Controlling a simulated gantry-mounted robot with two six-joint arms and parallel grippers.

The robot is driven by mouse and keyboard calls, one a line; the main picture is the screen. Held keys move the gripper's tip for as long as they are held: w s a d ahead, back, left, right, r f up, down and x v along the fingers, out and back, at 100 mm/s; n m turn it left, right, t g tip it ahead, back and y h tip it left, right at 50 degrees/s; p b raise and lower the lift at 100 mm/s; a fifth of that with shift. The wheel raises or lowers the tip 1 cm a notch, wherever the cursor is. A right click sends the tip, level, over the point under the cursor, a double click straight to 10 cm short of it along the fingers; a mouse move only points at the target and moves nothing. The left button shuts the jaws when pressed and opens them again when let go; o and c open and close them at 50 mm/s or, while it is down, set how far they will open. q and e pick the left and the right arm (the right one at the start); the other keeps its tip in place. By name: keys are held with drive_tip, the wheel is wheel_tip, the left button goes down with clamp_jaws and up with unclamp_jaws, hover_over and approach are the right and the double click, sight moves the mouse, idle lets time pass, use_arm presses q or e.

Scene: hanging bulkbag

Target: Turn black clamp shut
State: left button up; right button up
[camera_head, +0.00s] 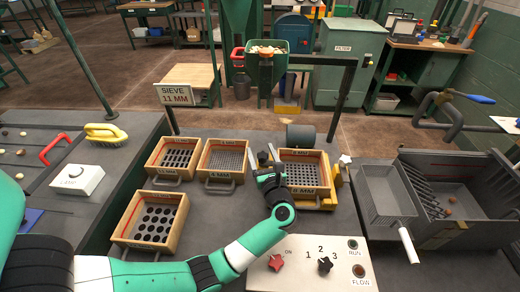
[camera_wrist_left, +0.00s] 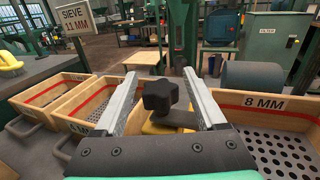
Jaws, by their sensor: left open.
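The black clamp knob (camera_wrist_left: 160,95), a star-shaped handle on a yellow base, shows in the left wrist view. It stands between the two fingers of my left gripper (camera_wrist_left: 160,75), with gaps on both sides. In the head view my left gripper (camera_head: 268,155) is at the left edge of the 8 MM sieve tray (camera_head: 303,153) and hides most of the black clamp. My left gripper is open and empty. The 8 MM tray also shows in the left wrist view (camera_wrist_left: 262,103). A white star knob (camera_head: 345,159) is at the tray's right side. My right gripper is not in view.
Several wooden sieve trays, one with large holes (camera_head: 152,218), lie to the left. A panel with a red knob (camera_head: 276,262) and a black selector (camera_head: 324,265) is in front. A grey hopper box (camera_head: 388,193) stands right. The SIEVE 11 MM sign (camera_head: 176,94) stands behind.

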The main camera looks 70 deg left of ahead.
use_arm(q)
drive_tip(key=d, duration=0.3)
drive_tip(key=s+d+p, duration=0.1)
drive_tip(key=d, duration=0.6)
drive_tip(key=shift+s+d, duration=0.15)
drive_tip(key=shift+s, duration=0.05)
